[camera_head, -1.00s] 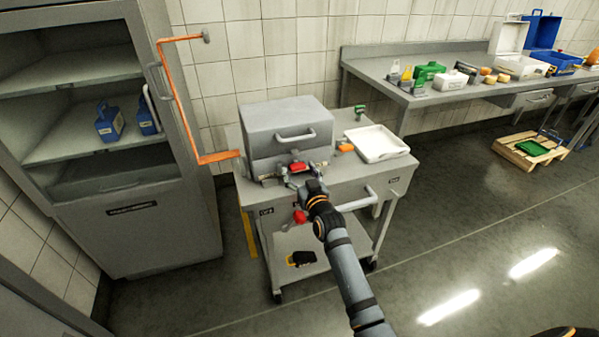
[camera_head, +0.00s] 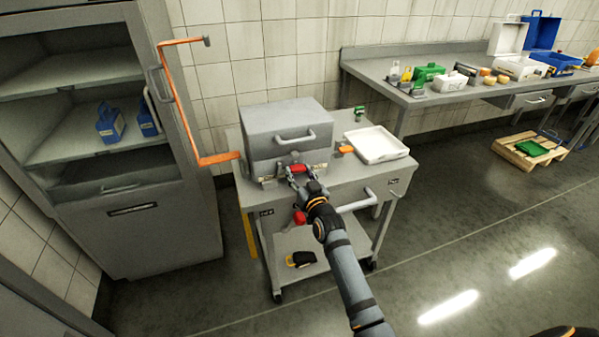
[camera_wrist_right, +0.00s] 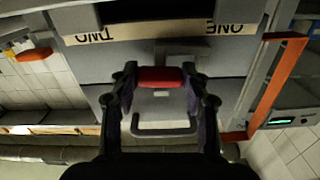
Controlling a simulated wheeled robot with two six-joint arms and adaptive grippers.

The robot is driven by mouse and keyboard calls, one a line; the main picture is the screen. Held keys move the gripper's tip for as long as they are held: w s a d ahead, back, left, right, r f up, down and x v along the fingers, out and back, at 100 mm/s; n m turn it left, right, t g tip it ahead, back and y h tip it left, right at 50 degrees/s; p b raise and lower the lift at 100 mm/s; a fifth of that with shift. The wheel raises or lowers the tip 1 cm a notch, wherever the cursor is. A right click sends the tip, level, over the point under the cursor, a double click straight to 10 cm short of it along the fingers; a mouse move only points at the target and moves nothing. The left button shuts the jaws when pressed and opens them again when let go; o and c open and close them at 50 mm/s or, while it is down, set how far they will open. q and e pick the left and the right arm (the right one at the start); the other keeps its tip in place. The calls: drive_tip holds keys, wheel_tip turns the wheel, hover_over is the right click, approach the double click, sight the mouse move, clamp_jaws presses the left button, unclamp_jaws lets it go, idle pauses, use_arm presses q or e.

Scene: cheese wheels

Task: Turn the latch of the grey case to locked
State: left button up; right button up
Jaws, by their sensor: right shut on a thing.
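The grey case (camera_head: 270,122) stands shut on a grey trolley (camera_head: 345,185), its bar handle on the front face. Its red latch (camera_head: 298,168) is low on the front, between two pale label strips; in the right wrist view the red latch (camera_wrist_right: 160,77) lies level between my fingers. My right gripper (camera_head: 299,174) is shut on the latch, one finger at each end. The fingers partly hide the latch's ends and mount. My left gripper is not in view.
A white tray (camera_head: 376,143) and an orange item (camera_head: 346,149) sit right of the case. An orange bent bar (camera_head: 180,100) crosses the cabinet (camera_head: 160,225) at left. A red knob (camera_head: 300,217) and trolley handle (camera_head: 357,201) are below my gripper.

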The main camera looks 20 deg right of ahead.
drive_tip(key=m+p, duration=0.2)
drive_tip(key=m, duration=0.1)
drive_tip(key=shift+r, duration=0.15)
drive_tip(key=m+p, duration=0.1)
drive_tip(key=m, duration=0.2)
drive_tip(key=shift+a+m+p, duration=0.1)
drive_tip(key=shift+m+p, duration=0.25)
drive_tip(key=shift+m, duration=0.05)
drive_tip(key=m+p, duration=0.1)
drive_tip(key=m, duration=0.4)
drive_tip(key=shift+a+m+p, duration=0.1)
drive_tip(key=shift+m+p, duration=0.2)
drive_tip(key=shift+m, duration=2.2)
drive_tip(key=o, duration=1.2)
drive_tip(key=shift+c, duration=0.2)
drive_tip(key=shift+s, duration=0.1)
